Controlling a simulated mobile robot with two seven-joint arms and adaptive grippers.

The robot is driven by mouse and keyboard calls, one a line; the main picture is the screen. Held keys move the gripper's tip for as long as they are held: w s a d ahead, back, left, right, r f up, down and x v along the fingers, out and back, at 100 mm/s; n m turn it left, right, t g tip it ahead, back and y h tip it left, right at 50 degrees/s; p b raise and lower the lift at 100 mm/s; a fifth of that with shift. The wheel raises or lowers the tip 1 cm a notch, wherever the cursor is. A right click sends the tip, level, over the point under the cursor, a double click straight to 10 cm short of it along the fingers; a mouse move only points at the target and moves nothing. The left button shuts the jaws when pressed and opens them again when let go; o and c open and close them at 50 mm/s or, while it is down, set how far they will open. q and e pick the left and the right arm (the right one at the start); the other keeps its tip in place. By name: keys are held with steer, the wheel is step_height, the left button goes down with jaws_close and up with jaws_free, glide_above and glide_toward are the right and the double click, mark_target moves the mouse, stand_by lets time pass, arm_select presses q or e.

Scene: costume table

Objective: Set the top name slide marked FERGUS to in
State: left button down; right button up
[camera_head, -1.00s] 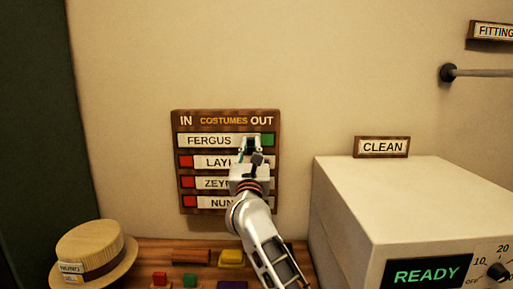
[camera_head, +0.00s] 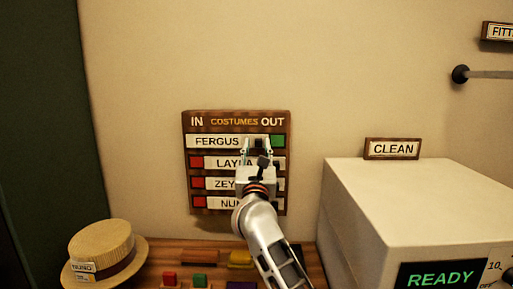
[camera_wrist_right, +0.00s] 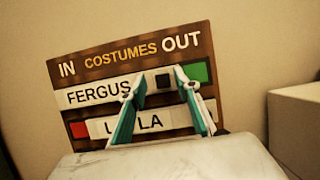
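The name board (camera_head: 187,172) hangs on the wall, with IN at its top left and OUT at its top right. The top slide marked FERGUS (camera_head: 216,142) sits at the left of its row, with a green patch showing on its right; it also shows in the right wrist view (camera_wrist_right: 98,93). A dark square knob (camera_wrist_right: 163,80) is at the slide's right part. My right gripper (camera_head: 260,145) is open, its fingers spread either side of the knob; contact cannot be told. It partly covers the rows below. My left gripper is not in view.
The lower slides, such as LAYLA (camera_wrist_right: 150,121), sit right with red patches at left. A straw hat (camera_head: 103,250) and coloured blocks lie on the table below. A white box with a READY display (camera_head: 420,190) and a CLEAN sign (camera_head: 393,149) stand at right.

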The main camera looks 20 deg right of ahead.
steer(key=v, duration=1.1)
steer(key=shift+s+a, duration=0.15)
steer(key=shift+s, duration=0.15)
